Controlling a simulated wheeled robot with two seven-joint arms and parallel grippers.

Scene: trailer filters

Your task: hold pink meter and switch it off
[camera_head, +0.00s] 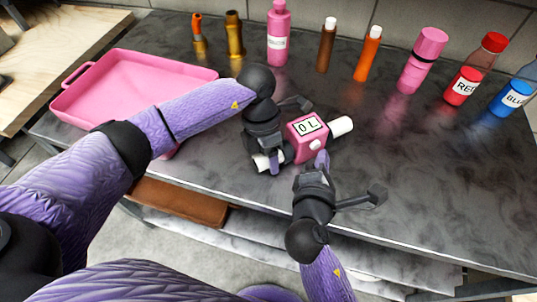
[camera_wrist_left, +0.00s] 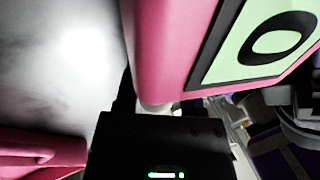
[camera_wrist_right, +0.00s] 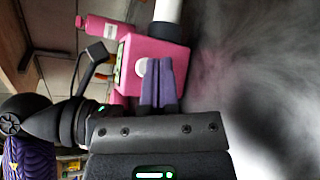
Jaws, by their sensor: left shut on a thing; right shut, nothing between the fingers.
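The pink meter (camera_head: 306,137) is a small box with a pale display reading "0 L" and white pipe stubs at both ends. It is at the middle of the dark table. My left gripper (camera_head: 268,160) is shut on the meter's left end; the exact grip is partly hidden. The meter fills the upper part of the left wrist view (camera_wrist_left: 180,50). My right gripper (camera_head: 320,160) is shut and empty, its fingertips at the meter's near face by the round pale button (camera_head: 315,145). In the right wrist view the fingertips (camera_wrist_right: 162,65) overlap the button's edge; I cannot tell whether they touch.
A pink tray (camera_head: 130,62) lies at the left of the table (camera_head: 420,180). Along the back stand orange and brown pieces, a pink bottle (camera_head: 278,38), a pink-capped bottle (camera_head: 421,60), and bottles labelled RED (camera_head: 466,85) and BLUE (camera_head: 515,95). The right front is clear.

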